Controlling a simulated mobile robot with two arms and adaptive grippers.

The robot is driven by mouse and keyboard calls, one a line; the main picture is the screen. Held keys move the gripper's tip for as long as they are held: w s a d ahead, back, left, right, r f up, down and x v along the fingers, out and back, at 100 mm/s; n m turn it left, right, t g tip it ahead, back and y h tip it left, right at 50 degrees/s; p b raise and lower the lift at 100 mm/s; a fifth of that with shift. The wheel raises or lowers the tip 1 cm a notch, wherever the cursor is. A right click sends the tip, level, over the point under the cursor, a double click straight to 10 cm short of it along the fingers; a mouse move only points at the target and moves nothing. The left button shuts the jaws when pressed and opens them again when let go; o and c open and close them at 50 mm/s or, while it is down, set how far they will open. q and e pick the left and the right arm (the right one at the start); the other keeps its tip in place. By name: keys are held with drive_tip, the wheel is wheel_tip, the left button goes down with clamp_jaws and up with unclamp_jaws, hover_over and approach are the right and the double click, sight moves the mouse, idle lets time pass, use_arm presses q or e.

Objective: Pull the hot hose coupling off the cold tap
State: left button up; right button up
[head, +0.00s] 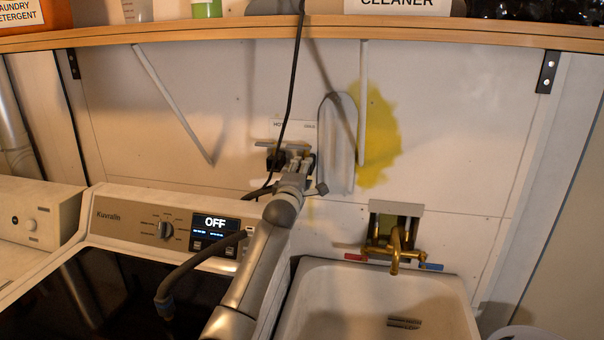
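A wall box with a partly covered label starting "HO" (293,129) is behind my gripper. The taps and any hose coupling there are mostly hidden, and I cannot make out the hot coupling. My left gripper (298,158) reaches up to the box, its fingers at the tap area. I cannot tell whether it is open or shut, or touching anything. My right gripper is not in view.
The washer panel (168,225) reading OFF is left of my arm. A sink (345,300) with a brass faucet (396,249) is at right. A black cord (292,85) hangs past the box. A grey ironing-board-shaped item (337,140) stands right of the box. A shelf (230,32) runs above.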

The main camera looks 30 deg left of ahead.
use_arm(q)
drive_tip(key=shift+c, duration=0.3)
idle(0.5)
clamp_jaws()
drive_tip(key=shift+d, duration=0.1)
drive_tip(key=shift+s+p, duration=0.2)
drive_tip(key=shift+p, duration=0.15)
drive_tip(key=shift+p+v, duration=1.5)
drive_tip(key=shift+v, duration=1.3)
